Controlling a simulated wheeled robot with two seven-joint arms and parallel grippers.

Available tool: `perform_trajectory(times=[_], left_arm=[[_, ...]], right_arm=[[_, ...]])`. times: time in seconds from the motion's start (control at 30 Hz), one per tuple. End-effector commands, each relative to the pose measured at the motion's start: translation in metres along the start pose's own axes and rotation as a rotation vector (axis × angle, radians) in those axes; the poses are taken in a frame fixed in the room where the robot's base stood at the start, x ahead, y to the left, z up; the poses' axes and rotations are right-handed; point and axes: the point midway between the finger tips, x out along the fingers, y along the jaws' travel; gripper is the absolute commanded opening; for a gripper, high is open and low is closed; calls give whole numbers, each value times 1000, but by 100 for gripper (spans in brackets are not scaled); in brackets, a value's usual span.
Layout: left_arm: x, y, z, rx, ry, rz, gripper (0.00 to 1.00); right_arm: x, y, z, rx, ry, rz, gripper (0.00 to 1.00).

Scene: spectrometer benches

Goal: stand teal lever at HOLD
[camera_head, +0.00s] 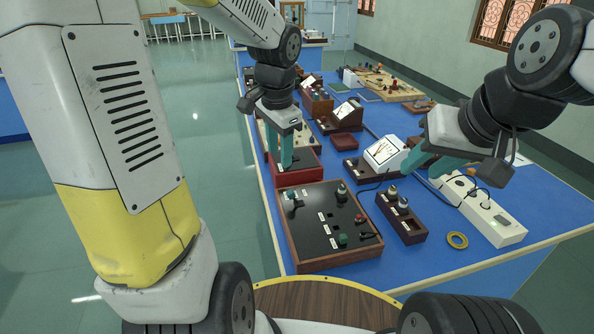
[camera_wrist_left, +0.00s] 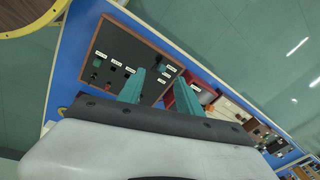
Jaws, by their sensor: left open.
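A wood-framed panel with a black top (camera_head: 318,222) lies at the near end of the blue bench. It carries small knobs, switches and white labels too small to read. A dark green to teal handle (camera_head: 342,238) stands near its front edge; it also shows in the left wrist view (camera_wrist_left: 97,62). I cannot tell its setting or which label is HOLD. My left gripper (camera_head: 286,165) is open and empty, pointing down above the red box behind the panel; its fingers also show in the left wrist view (camera_wrist_left: 159,76). My right gripper (camera_head: 418,172) looks open and empty, right of the panel.
A red box (camera_head: 298,178) stands just behind the panel.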

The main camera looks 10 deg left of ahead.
Motion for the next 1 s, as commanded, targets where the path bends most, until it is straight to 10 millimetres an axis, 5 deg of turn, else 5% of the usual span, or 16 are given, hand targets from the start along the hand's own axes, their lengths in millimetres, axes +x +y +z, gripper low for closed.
perform_trajectory(times=[0.1, 0.3, 1.0], left_arm=[[42, -10, -22, 155, -46, 62, 42], [85, -17, -45, 322, -63, 130, 42], [169, -8, -45, 376, -64, 153, 42]], right_arm=[[0, 0, 0, 0, 0, 0, 36], [0, 0, 0, 0, 0, 0, 36], [0, 0, 0, 0, 0, 0, 36]])
